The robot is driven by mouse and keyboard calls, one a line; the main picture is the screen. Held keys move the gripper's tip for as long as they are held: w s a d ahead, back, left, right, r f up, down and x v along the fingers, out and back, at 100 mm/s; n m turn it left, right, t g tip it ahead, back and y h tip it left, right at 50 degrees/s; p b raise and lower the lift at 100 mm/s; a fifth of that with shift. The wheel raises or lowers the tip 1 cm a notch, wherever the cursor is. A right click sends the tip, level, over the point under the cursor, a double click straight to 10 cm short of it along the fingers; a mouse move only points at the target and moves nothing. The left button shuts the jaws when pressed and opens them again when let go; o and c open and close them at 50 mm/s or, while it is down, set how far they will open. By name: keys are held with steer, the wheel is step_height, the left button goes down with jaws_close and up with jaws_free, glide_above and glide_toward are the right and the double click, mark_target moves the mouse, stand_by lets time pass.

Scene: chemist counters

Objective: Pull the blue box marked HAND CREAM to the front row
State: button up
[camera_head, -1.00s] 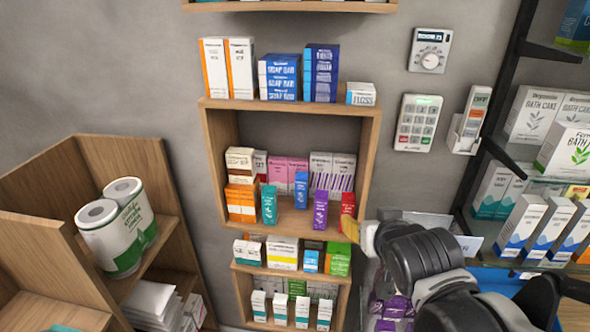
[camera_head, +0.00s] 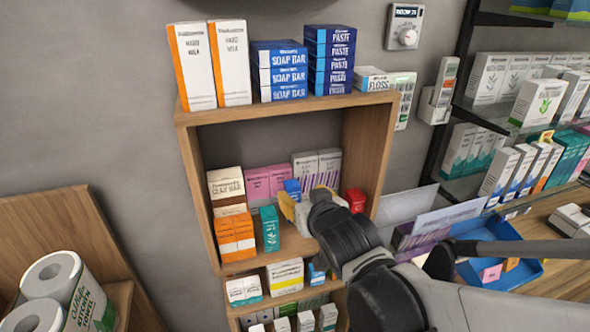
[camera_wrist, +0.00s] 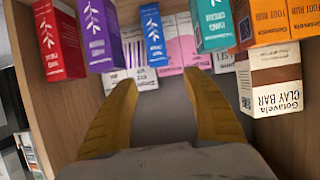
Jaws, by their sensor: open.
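A small blue box stands among the boxes in the middle shelf compartment; its marking is too small to read. In the wrist view, the blue box (camera_wrist: 153,34) is between and beyond my two yellow fingers, with a purple box (camera_wrist: 98,36) on one side and a teal box (camera_wrist: 211,25) on the other. My gripper (camera_wrist: 160,82) is open, with nothing between the fingers. In the head view, my gripper (camera_head: 289,208) is at the compartment opening and hides the lower part of the blue box (camera_head: 292,187).
A red box (camera_head: 355,200) stands to the right and orange boxes (camera_head: 234,236) to the left. Pink boxes (camera_head: 265,183) and white boxes are behind. The wooden shelf (camera_head: 186,150) has side walls and a top board close around my gripper.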

mark_target(293, 186)
steer(key=shift+d, duration=0.1)
steer(key=b+x, duration=0.2)
steer(key=x, duration=0.8)
steer(key=shift+w+a+f, duration=0.15)
steer(key=shift+w+a, duration=0.05)
steer(key=shift+w, duration=0.15)
jaws_close()
